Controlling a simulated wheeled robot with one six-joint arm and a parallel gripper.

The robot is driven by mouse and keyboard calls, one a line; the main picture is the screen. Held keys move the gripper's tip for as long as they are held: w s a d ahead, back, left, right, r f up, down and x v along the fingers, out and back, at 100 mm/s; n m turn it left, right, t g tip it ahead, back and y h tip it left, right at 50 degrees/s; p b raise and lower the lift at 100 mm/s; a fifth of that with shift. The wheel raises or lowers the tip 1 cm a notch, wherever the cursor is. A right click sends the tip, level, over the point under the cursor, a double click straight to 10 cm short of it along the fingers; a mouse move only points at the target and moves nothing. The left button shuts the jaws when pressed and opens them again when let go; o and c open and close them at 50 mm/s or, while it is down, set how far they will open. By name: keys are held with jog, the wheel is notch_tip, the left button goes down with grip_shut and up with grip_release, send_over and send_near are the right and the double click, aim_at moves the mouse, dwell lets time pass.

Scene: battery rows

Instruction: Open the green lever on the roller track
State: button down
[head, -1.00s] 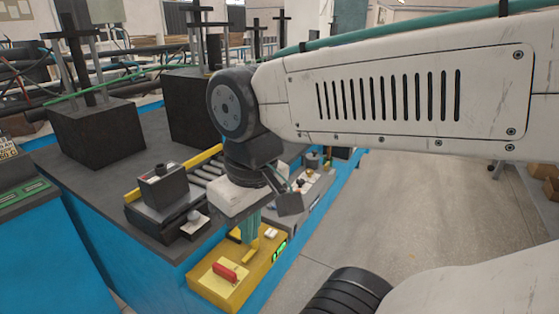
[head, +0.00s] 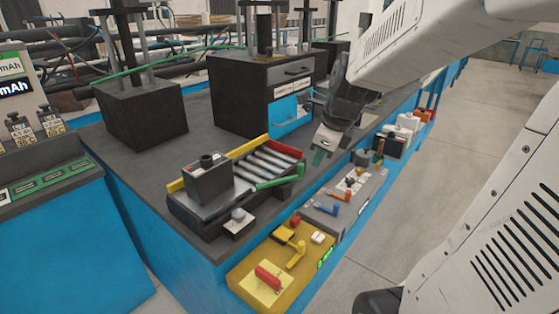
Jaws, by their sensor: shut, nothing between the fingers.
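The roller track (head: 259,164) lies on the dark bench top, with a yellow rail behind and a red piece at its far right end. The green lever (head: 282,181) lies along the near right edge of the track, its right end bent upward. A dark grey block-shaped battery (head: 207,182) stands on the left part of the track. My gripper (head: 318,158) points down just right of the lever's right end, apart from it in the picture. Its teal fingertips are shut and empty. Its height above the bench is hard to tell.
A yellow box (head: 245,283) with a red handle and a grey panel (head: 340,207) with orange and blue levers line the bench's front side. A black cabinet (head: 235,97) with a blue drawer stands behind the track.

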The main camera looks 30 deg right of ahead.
jog(key=w+d+f+m, duration=0.5)
jog(key=w+f+m, duration=0.2)
jog(key=w+f, duration=0.3)
jog(key=shift+w+f+h, duration=0.15)
jog(key=shift+f+h, duration=0.15)
jog(key=shift+f, duration=0.15)
